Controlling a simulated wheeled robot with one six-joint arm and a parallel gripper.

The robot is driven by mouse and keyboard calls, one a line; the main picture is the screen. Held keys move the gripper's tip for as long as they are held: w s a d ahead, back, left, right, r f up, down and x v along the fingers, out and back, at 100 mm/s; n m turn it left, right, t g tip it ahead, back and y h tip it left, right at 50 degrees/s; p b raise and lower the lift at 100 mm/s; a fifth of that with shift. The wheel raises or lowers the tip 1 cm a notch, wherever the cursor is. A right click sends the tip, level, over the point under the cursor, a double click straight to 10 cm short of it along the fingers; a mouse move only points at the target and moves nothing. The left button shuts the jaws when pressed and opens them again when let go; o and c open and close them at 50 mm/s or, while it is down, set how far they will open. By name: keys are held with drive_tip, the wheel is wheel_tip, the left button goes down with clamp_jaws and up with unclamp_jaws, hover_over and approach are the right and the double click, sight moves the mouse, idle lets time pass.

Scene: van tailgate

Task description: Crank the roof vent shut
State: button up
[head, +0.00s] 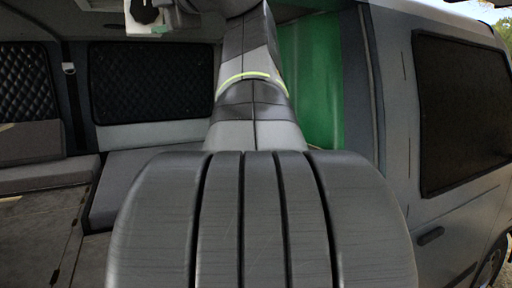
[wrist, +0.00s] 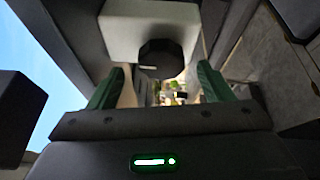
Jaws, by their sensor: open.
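In the wrist view, a pale box-shaped housing (wrist: 125,30) hangs ahead of my gripper, with a dark, blunt-cornered knob (wrist: 160,53) on it. It looks like the roof vent's crank, but the vent panel itself cannot be made out. My gripper (wrist: 160,86) is open, its two green-padded fingers apart, one to the left and one to the right of the knob's line. I cannot tell whether they touch the knob.
My arm blocks the middle of the head view. Quilted dark window panels (head: 150,82) and grey bench cushions (head: 150,160) line the van's interior at left. A green panel (head: 310,85) stands right of my arm, beside the grey van side (head: 393,150) with a dark window (head: 460,110).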

sight(146, 10)
drive_tip(key=b+v, duration=0.2)
drive_tip(key=v, duration=0.8)
drive_tip(key=p+x, duration=0.3)
drive_tip(key=x, duration=1.1)
drive_tip(key=shift+f+m, duration=0.15)
drive_tip(key=shift+m, duration=0.35)
drive_tip(key=shift+s+m+t+y, duration=0.15)
drive_tip(key=shift+m+t+y, duration=0.35)
drive_tip(key=shift+m, duration=0.7)
drive_tip(key=m+t, duration=0.1)
drive_tip(key=m, duration=0.2)
drive_tip(key=shift+a+f+t, duration=0.1)
drive_tip(key=shift+a+t, duration=0.05)
drive_tip(key=shift+t, duration=0.25)
drive_tip(key=m+t, duration=0.1)
drive_tip(key=m, duration=0.2)
drive_tip(key=m+t+h, duration=0.1)
drive_tip(key=m, duration=0.2)
drive_tip(key=shift+t, duration=0.3)
drive_tip(key=shift+m+t+h+b, duration=0.4)
drive_tip(key=shift+m+t+h, duration=0.2)
drive_tip(key=shift+m, duration=1.2)
